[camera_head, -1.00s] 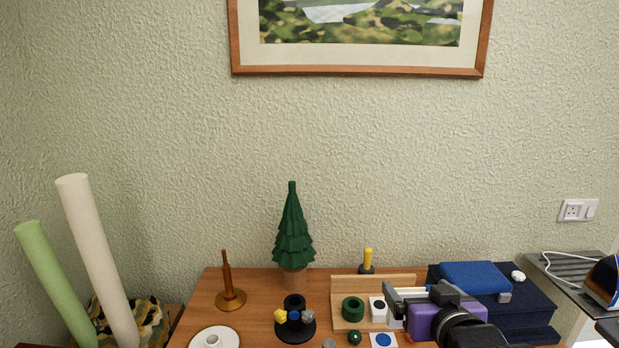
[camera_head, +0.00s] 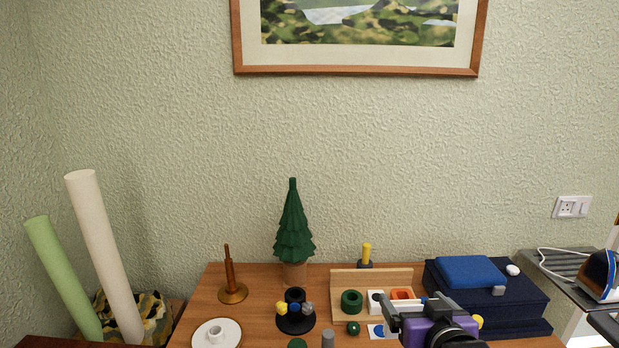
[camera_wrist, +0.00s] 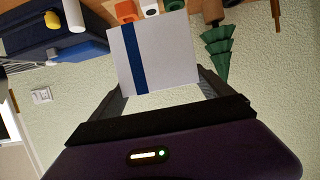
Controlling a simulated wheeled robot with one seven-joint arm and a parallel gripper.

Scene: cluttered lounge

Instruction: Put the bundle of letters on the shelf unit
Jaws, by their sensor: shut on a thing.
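My gripper (camera_wrist: 163,88) is shut on the bundle of letters (camera_wrist: 175,52), a white flat block with a dark blue band, seen between the fingers in the wrist view. In the head view my gripper (camera_head: 418,305) is at the lower right, in front of and above a wooden top; the bundle is hard to make out there. No piece of furniture can be told for sure as the shelf unit; the wooden top (camera_head: 258,325) shows only its upper surface, and what is below it is out of view.
The wooden top holds a green tree figure (camera_head: 293,225), a brown spindle (camera_head: 229,280), a white dish (camera_head: 205,328), a wooden rack (camera_head: 350,278) and a dark blue box (camera_head: 510,310). Tall rolls (camera_head: 100,250) lean at left. A grey slatted surface (camera_head: 560,264) lies at right.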

